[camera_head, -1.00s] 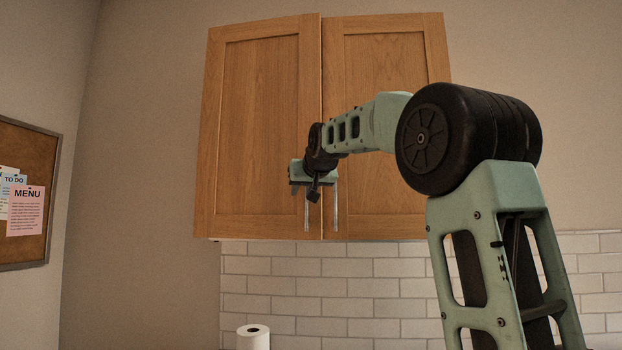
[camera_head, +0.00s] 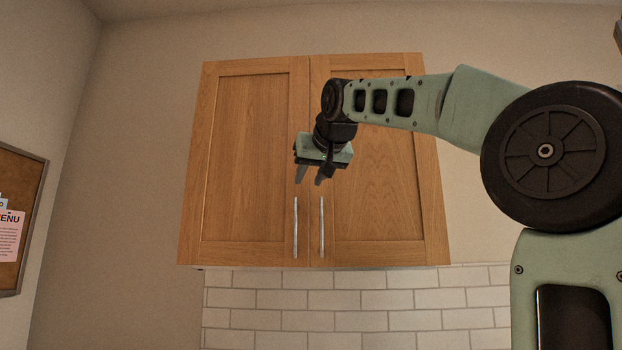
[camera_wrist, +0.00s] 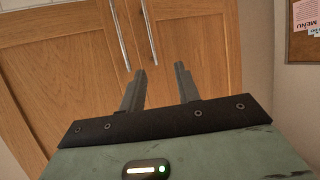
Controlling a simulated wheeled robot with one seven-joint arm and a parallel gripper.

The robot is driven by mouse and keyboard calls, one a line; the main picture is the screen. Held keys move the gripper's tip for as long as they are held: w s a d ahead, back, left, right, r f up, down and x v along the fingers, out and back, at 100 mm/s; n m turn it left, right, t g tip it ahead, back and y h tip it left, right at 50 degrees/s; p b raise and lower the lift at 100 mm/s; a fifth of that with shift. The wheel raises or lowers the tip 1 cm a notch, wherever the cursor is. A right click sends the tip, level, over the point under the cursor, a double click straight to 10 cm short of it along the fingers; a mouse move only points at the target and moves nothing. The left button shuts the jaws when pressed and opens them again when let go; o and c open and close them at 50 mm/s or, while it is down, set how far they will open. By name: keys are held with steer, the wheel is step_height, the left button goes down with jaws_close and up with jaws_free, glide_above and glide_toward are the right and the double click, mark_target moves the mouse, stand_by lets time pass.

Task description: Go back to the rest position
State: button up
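My gripper (camera_head: 311,176) is in front of the wooden wall cabinet (camera_head: 250,165), near the middle seam and above the two metal handles. In the wrist view my gripper (camera_wrist: 157,80) shows two fingers standing apart with nothing between them, so it is open and empty. The left handle (camera_head: 296,228) and right handle (camera_head: 321,228) hang upright on the two doors, which look closed. In the wrist view the handles (camera_wrist: 119,35) lie beyond the fingertips, and the fingers appear apart from them.
White tiles (camera_head: 330,300) cover the wall below the cabinet. A cork board (camera_head: 20,215) with pinned papers hangs on the left wall. Bare wall (camera_head: 130,150) lies left of the cabinet. My arm fills the right side of the head view.

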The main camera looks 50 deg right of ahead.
stand_by(0.6)
steer(key=w+a+f+n+g+y, duration=0.1)
steer(key=w+a+f+n+y, duration=0.15)
steer(key=a+f, duration=0.5)
steer(key=w+a+f+n+g+y, duration=0.1)
steer(key=w+a+f+n+y, duration=0.1)
steer(key=w+a+f, duration=0.4)
steer(key=s+a+f+n+g+y, duration=0.2)
steer(key=s+a+f+n+y, duration=0.15)
steer(key=a+f, duration=1.1)
steer(key=s+a+f+n+g, duration=0.1)
steer(key=s+a+f+g, duration=0.1)
steer(key=s+a+f, duration=0.35)
steer(key=s+a+f+n+g, duration=0.1)
steer(key=s+a+f+g, duration=0.15)
steer(key=f, duration=0.65)
steer(key=s+f+n+g, duration=0.1)
steer(key=s+f, duration=0.5)
steer(key=s, duration=0.3)
steer(key=s+f+n+g+h, duration=0.1)
steer(key=s+f+n+g, duration=0.1)
steer(key=s+f, duration=0.5)
steer(key=shift+s+a+f+n, duration=0.2)
steer(key=shift+s+a+n, duration=0.15)
steer(key=shift+s, duration=0.65)
